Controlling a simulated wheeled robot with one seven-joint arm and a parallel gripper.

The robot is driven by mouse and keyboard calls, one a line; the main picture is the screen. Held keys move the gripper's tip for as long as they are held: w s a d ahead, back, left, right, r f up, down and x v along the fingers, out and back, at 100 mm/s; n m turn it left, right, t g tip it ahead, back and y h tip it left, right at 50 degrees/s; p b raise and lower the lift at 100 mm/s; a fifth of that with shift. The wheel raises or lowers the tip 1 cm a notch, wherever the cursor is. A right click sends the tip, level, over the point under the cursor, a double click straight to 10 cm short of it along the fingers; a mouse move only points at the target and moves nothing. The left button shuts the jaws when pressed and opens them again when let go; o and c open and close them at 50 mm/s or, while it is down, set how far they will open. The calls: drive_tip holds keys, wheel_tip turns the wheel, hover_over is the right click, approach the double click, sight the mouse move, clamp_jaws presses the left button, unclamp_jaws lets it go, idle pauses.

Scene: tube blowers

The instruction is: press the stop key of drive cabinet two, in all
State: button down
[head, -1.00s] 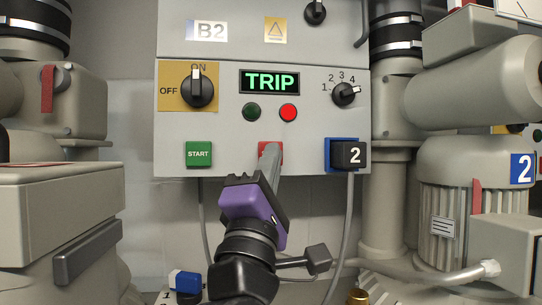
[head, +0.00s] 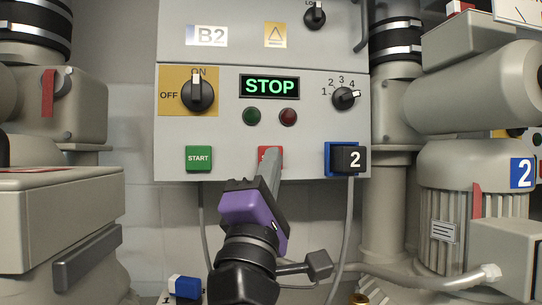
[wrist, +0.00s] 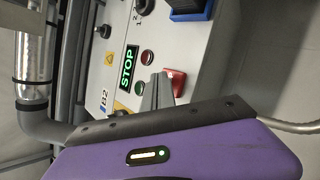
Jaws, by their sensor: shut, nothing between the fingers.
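The cabinet (head: 312,130) carries a B2 label (head: 207,36). Its display (head: 269,86) reads STOP in green; it also shows in the wrist view (wrist: 127,67). The red stop key (head: 277,155) is at the lower middle of the panel, partly hidden behind my fingers; it also shows in the wrist view (wrist: 175,82). My gripper (head: 267,153) is shut and empty, its fingertips at the key. I cannot tell whether they touch it. The green lamp (head: 252,116) and red lamp (head: 289,117) are both dark.
The green START key (head: 199,158) is to the left and a blue-framed black block marked 2 (head: 348,159) to the right. The ON/OFF switch (head: 198,94) points to ON. The numbered selector (head: 345,97) points to 4. Blower machinery (head: 480,195) flanks the cabinet.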

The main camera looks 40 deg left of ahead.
drive_tip(key=shift+s+d, duration=0.3)
drive_tip(key=shift+d, duration=0.05)
drive_tip(key=s+d+p, duration=0.3)
drive_tip(key=shift+s+d+p, duration=0.15)
drive_tip(key=shift+d+p, duration=0.15)
drive_tip(key=shift+d, duration=0.1)
idle(1.0)
